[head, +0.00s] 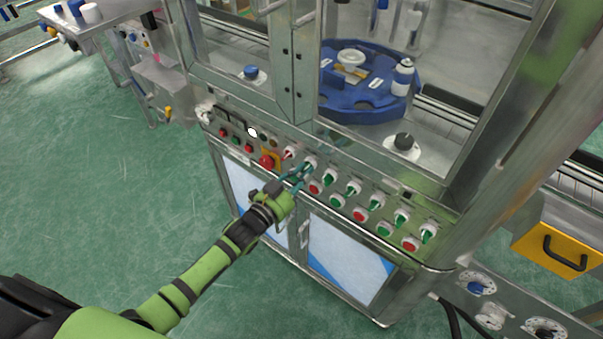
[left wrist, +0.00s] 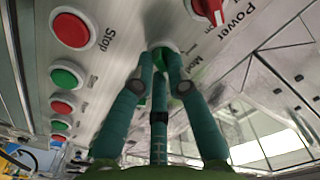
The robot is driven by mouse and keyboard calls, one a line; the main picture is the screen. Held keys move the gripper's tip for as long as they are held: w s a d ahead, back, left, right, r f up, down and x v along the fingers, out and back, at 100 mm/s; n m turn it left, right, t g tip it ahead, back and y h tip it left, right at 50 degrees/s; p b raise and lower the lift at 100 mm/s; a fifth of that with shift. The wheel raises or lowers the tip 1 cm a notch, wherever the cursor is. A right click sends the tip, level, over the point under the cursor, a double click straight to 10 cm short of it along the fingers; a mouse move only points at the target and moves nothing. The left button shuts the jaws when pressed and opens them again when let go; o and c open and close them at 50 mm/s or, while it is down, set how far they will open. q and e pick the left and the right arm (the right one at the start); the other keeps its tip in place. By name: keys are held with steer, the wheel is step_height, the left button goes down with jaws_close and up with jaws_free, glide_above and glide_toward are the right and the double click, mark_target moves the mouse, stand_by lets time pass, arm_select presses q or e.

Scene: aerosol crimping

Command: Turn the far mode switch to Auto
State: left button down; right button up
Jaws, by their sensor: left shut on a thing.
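The control panel (head: 340,200) runs along the front of the machine, with a row of green-handled switches. My left gripper (head: 302,172) reaches up to the switch (head: 311,162) at the left end of that row. In the left wrist view my teal fingers (left wrist: 162,56) come together on this switch (left wrist: 159,44), on its green handle. A partly covered label beside it appears to start with "Mo". The fingers hide most of the handle, so its exact angle is unclear. My right gripper is not in view.
A red power switch (left wrist: 208,8) sits beside it. Red (left wrist: 70,29) and green (left wrist: 66,76) buttons line the panel. A red emergency knob (head: 267,161) is to the left. Above are glass doors and a blue turntable (head: 345,98). The green floor in front is clear.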

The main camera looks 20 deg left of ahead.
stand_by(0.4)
arm_select(q)
steer(key=c, duration=1.2)
jaws_free()
steer(key=v, duration=1.2)
